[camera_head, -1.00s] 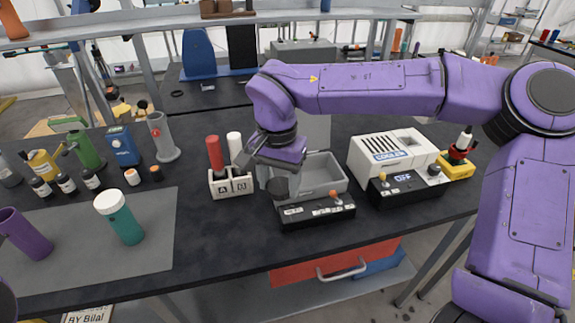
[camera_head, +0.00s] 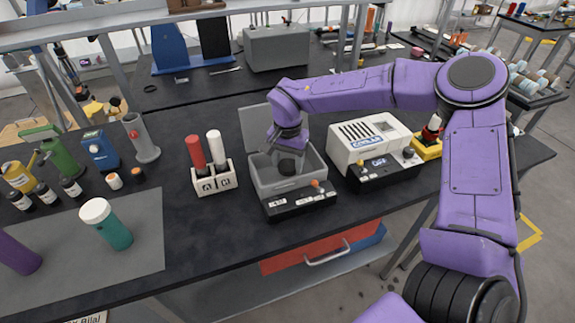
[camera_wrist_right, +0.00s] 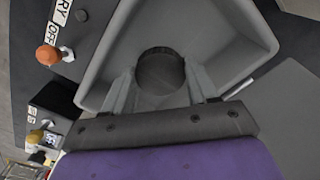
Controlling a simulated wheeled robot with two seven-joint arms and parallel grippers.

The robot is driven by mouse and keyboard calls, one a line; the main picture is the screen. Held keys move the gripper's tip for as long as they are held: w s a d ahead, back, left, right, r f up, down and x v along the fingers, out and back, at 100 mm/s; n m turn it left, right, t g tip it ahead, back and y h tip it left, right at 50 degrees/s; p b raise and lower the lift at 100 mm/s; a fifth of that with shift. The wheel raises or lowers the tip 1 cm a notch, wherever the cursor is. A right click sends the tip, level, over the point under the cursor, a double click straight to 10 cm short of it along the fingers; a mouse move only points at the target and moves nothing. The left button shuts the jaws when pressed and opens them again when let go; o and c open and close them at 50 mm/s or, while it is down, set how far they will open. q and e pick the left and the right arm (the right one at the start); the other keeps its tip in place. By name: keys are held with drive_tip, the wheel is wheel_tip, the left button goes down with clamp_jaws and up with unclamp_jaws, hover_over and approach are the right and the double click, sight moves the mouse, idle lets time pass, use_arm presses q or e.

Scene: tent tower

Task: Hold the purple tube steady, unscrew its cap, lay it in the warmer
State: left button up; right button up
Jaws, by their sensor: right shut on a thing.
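The purple tube (camera_head: 17,254) is at the left edge on the grey mat; its top is cut off by the frame. My right gripper (camera_head: 289,160) is shut on a dark round cap (camera_head: 286,166). It holds the cap within the opening of a grey open-topped bin (camera_head: 268,185) with a black control panel. In the right wrist view the cap (camera_wrist_right: 160,72) sits between the fingers, with the bin floor behind it. I cannot tell whether the cap touches the floor. My left gripper is out of view.
The white cooler (camera_head: 352,140) stands right of the bin. A white rack (camera_head: 214,183) with a red and a white tube stands left of it. A teal tube with a white cap (camera_head: 106,223) is on the mat (camera_head: 140,250). Several bottles stand at the far left.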

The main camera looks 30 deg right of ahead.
sight(287, 165)
drive_tip(key=shift+s+f, duration=0.1)
drive_tip(key=shift+f, duration=0.7)
drive_tip(key=shift+w+f, duration=0.25)
drive_tip(key=shift+f, duration=0.2)
drive_tip(key=shift+s, duration=0.15)
drive_tip(key=o, duration=1.2)
drive_tip(key=shift+c, duration=0.2)
wheel_tip(287, 165, up, 12)
drive_tip(key=shift+r+b, duration=0.15)
drive_tip(key=shift+b, duration=0.2)
